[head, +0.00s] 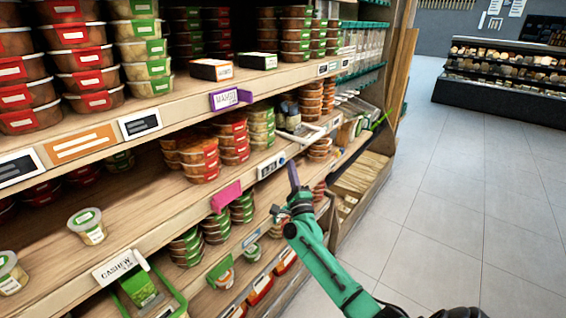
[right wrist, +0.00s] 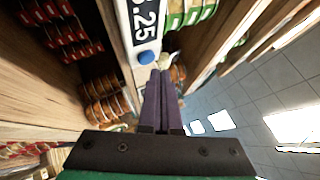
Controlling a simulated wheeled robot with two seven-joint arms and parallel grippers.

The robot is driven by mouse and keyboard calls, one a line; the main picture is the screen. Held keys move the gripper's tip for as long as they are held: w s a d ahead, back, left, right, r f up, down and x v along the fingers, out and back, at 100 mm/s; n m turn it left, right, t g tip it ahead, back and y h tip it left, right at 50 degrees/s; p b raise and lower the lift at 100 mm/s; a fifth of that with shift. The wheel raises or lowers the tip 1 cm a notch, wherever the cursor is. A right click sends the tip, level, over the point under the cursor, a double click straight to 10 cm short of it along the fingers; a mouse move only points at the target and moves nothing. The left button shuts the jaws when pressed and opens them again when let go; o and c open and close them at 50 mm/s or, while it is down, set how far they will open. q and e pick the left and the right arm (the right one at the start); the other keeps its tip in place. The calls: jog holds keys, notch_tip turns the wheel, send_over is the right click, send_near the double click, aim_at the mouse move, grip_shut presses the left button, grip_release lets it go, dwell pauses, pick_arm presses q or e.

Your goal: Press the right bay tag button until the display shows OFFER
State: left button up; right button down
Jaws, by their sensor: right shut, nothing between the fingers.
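The bay tag (head: 270,165) is a white strip on the middle shelf edge with a dark display. My left gripper is not in view.
Shelves hold stacked tubs (head: 201,158) with red and green labels. A pink tag (head: 226,196) and a purple tag (head: 230,99) stick out from the shelf edges. A white scanner-like object (head: 300,134) juts out above the button. The tiled floor (head: 470,200) at right is clear.

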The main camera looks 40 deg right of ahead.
dwell(0.8)
jog(key=shift+w+a, duration=0.1)
jog(key=shift+w, duration=0.35)
jog(key=shift+w+a+b, duration=0.1)
jog(key=shift+w+b, duration=0.25)
jog(key=shift+b, duration=0.2)
dwell(0.5)
jog(key=shift+s+d+p, duration=0.2)
jog(key=shift+s+p, duration=0.2)
jog(key=shift+s, duration=0.4)
jog(key=shift+s+d+p, duration=0.25)
jog(key=shift+s+p, duration=0.05)
jog(key=shift+s, duration=0.5)
jog(key=shift+s+d+p, duration=0.2)
jog(key=shift+s+p, duration=0.05)
jog(key=shift+s, duration=0.55)
jog(key=shift+s+d+p, duration=0.25)
jog(key=shift+s+p, duration=0.05)
jog(key=shift+s, duration=0.5)
